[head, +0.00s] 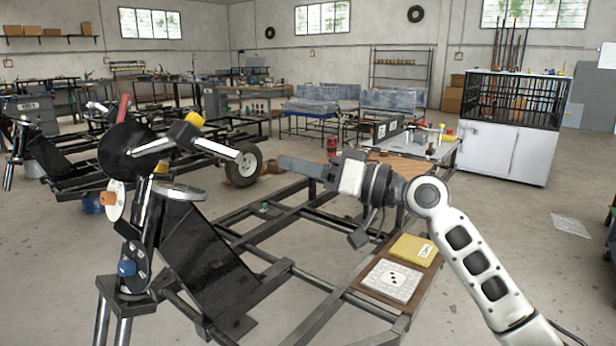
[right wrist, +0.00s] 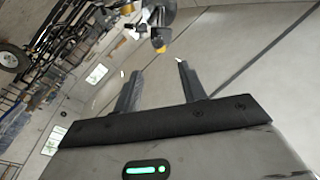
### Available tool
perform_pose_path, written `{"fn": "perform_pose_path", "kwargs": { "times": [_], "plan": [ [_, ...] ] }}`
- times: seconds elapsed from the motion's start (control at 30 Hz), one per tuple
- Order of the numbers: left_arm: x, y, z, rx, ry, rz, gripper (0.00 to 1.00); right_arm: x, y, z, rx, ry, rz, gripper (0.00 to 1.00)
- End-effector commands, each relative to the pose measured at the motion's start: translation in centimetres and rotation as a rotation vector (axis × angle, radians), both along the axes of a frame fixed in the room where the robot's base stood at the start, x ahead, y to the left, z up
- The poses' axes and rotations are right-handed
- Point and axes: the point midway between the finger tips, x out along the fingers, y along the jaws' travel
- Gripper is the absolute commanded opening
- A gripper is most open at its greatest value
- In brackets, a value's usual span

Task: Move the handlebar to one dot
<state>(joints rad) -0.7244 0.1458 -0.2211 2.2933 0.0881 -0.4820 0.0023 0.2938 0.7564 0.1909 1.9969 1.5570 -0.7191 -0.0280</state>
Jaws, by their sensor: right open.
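The handlebar (head: 218,149) is a pale bar on top of the dark fork assembly at the left of the head view. A grey block with a yellow end (head: 186,130) sits by its middle. My right gripper (head: 283,163) is open and empty, to the right of the bar's near end and apart from it. In the right wrist view its two fingers (right wrist: 155,80) stand apart, with a dark, yellow-ended part (right wrist: 160,42) beyond the tips. A white card with a few black dots (head: 391,281) lies on a brown board. I cannot make out dot marks by the handlebar. My left gripper is not in view.
A dark metal frame (head: 290,262) spreads below my right arm. A yellow packet (head: 412,249) lies by the card. A wheel (head: 243,163) stands behind. Open floor lies at the right.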

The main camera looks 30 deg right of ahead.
Motion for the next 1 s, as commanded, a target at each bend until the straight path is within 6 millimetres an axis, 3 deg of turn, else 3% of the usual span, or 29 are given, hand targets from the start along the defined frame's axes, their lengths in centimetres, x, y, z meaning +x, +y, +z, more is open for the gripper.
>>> {"fn": "perform_pose_path", "kwargs": {
  "times": [0.4, 0.47, 0.57, 0.67, 0.77, 0.8, 0.9, 1.0],
  "plan": [
    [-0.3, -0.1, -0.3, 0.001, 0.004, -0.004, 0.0, -1.0, -0.6, -0.1, -0.002, -0.001, 0.001, 0.41],
    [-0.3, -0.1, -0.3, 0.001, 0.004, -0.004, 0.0, -0.9, -0.6, -0.2, -0.002, 0.001, 0.001, 0.28],
    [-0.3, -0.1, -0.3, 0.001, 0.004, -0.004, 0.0, -0.7, 0.0, -2.4, -0.017, 0.03, -0.011, 0.0],
    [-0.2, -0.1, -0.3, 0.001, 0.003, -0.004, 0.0, -0.7, 1.7, -8.6, -0.065, 0.105, -0.047, 0.0],
    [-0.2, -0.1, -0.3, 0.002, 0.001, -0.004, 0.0, -2.5, 4.6, -17.5, -0.153, 0.203, -0.094, 0.0],
    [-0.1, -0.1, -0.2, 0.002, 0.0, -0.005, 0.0, -3.9, 6.0, -21.0, -0.194, 0.24, -0.111, 0.0],
    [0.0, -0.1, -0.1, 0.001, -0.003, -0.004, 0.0, -8.4, 9.3, -27.9, -0.297, 0.309, -0.149, 0.0],
    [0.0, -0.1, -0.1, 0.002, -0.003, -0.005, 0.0, -13.0, 12.1, -32.0, -0.387, 0.35, -0.178, 0.0]
  ]
}}
